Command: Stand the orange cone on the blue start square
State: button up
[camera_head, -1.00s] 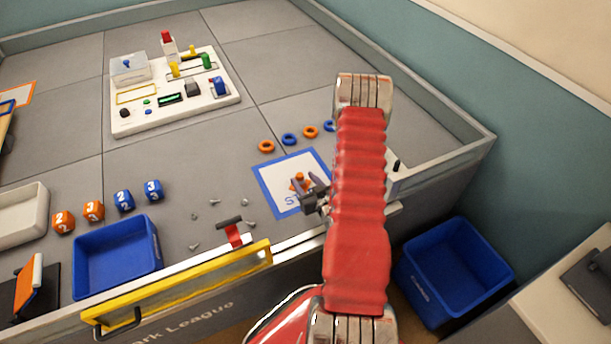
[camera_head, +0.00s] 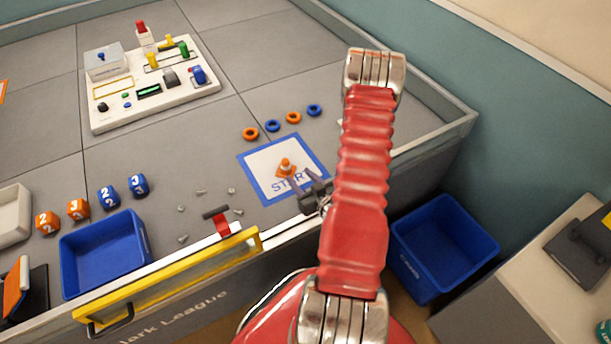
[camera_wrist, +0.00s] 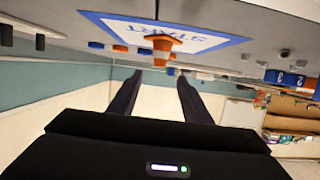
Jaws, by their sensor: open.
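The orange cone (camera_head: 286,168) with a white band stands upright on the start square (camera_head: 262,160), a white square with a blue border and the word START. In the wrist view the cone (camera_wrist: 162,46) and the start square (camera_wrist: 215,42) appear upside down at the top. My gripper (camera_head: 311,184) is open and empty. It is apart from the cone, on the side toward the table's front edge. In the wrist view its two fingers (camera_wrist: 157,78) have a gap between them, with the cone beyond their tips.
Several orange and blue rings (camera_head: 272,126) lie behind the start square. Small grey pieces (camera_head: 201,192) and a red-handled tool (camera_head: 219,219) lie to its left. A blue tray (camera_head: 103,250), numbered cubes (camera_head: 108,195) and a white control board (camera_head: 153,84) are farther left. A low wall (camera_head: 440,137) edges the table.

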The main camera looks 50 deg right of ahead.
jog(key=shift+w, duration=0.1)
jog(key=shift+w+r, duration=0.25)
jog(key=shift+w, duration=0.1)
jog(key=w+a+r+n+g, duration=0.1)
jog(key=w+a+r+g, duration=0.15)
jog(key=r, duration=0.45)
jog(key=w+a+r+n+g, duration=0.1)
jog(key=w+a+r, duration=0.2)
jog(key=r, duration=0.4)
jog(key=w+a+r+n+g, duration=0.1)
jog(key=w+a+r+g, duration=0.15)
jog(key=r, duration=0.45)
jog(key=s+a+r+y, duration=0.2)
jog(key=s+a+r, duration=0.5)
jog(key=a+r, duration=0.45)
jog(key=s+a+r+g+y, duration=0.2)
jog(key=s+a+r, duration=0.2)
jog(key=s+a, duration=0.7)
jog(key=shift+s+a, duration=0.4)
jog(key=shift+s, duration=0.55)
